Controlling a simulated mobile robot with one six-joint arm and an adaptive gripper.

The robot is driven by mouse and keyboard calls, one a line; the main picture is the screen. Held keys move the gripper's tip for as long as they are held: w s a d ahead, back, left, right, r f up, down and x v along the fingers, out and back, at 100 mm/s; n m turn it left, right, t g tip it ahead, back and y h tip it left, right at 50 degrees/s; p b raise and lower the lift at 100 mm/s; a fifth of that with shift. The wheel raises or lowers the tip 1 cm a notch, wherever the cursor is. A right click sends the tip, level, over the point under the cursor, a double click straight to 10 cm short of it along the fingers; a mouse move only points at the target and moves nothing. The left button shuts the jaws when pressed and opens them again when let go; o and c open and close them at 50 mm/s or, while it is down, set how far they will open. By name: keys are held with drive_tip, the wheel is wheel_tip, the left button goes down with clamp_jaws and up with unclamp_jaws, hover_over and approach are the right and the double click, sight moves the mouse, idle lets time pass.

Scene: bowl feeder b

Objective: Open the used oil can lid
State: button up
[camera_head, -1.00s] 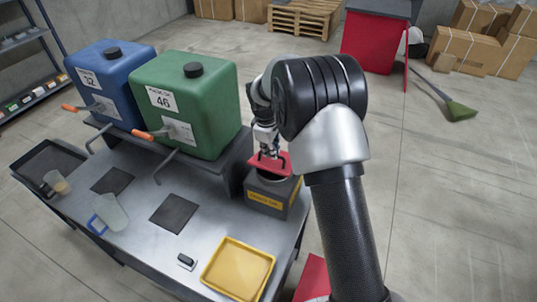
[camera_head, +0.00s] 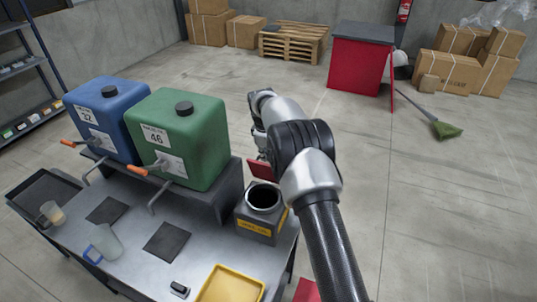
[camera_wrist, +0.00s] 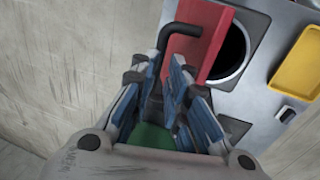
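The used oil can (camera_head: 250,212) is a grey box with a yellow label, at the right end of the table. Its round opening (camera_head: 263,198) is uncovered and dark inside. The red lid (camera_head: 259,169) stands steeply tilted at the far side of the opening. In the wrist view the red lid (camera_wrist: 203,42) is beside the dark opening, with a bent black handle (camera_wrist: 182,31) on it. My gripper (camera_wrist: 164,82) has its fingers on both sides of the handle and appears closed on it. In the head view my arm mostly hides the gripper.
Blue (camera_head: 107,115) and green (camera_head: 190,140) tanks with orange-handled taps stand on a raised shelf left of the can. A yellow tray (camera_head: 229,285), a clear jug (camera_head: 105,243) and dark mats lie on the table. Open floor lies beyond the can.

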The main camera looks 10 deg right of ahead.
drive_tip(key=shift+o, duration=1.3)
drive_tip(key=shift+s+f, duration=0.3)
drive_tip(key=shift+f, duration=0.65)
drive_tip(key=shift+w, duration=0.25)
drive_tip(key=v, duration=1.2)
drive_tip(key=shift+w+r, duration=0.15)
drive_tip(key=shift+w, duration=0.05)
